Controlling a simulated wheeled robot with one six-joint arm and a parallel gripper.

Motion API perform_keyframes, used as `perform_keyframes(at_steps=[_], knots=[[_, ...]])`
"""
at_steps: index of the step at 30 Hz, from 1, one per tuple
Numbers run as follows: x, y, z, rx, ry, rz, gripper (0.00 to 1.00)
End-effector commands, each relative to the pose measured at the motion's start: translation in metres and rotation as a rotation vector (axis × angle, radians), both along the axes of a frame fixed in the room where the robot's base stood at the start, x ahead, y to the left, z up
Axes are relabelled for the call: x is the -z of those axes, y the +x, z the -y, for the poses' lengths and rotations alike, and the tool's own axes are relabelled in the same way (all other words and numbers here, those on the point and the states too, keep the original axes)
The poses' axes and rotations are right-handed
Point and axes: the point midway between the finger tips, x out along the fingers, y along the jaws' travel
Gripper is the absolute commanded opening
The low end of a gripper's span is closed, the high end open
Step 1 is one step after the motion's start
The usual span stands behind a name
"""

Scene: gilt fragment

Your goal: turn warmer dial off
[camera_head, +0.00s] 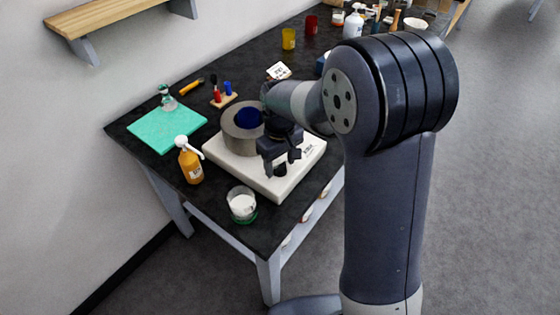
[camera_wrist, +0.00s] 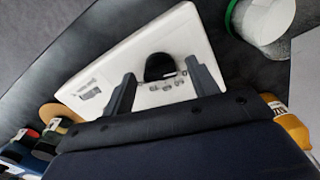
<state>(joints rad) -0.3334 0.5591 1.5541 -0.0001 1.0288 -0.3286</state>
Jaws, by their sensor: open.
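The warmer is a white box (camera_head: 238,170) with a grey round well (camera_head: 236,138) holding something dark blue, on the black table. Its black dial (camera_head: 280,169) sits on the top face near the front corner. In the wrist view, the dial (camera_wrist: 159,66) is a dark round knob, with small printed marks on the white face (camera_wrist: 140,40) around it. My gripper (camera_head: 282,155) is over the dial, pointing down. In the wrist view, my gripper (camera_wrist: 160,70) is open, one finger on each side of the dial, with gaps visible. The dial's pointer setting cannot be read.
A white-filled glass (camera_head: 242,204) stands near the front corner, and an orange pump bottle (camera_head: 190,163) to the left. A green mat (camera_head: 165,128) and a small wooden stand (camera_head: 223,101) lie behind. My arm hides part of the table's right side.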

Motion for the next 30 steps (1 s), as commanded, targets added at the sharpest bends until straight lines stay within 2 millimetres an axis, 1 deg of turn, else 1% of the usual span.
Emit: perform_keyframes(at_steps=[2,5,12,15,18,23,30], knots=[[-0.006,0.001,0.000,0.000,0.001,0.003,0.56],[-0.019,0.001,0.000,0.000,0.001,0.005,0.56],[-0.069,0.001,0.000,0.000,0.002,0.006,0.56],[-0.086,0.001,0.000,0.000,0.001,0.005,0.56],[-0.098,0.001,0.000,0.000,0.001,0.003,0.56],[-0.107,0.000,0.000,0.000,0.000,0.002,0.56],[-0.108,0.000,0.000,0.000,0.001,0.001,0.56]])
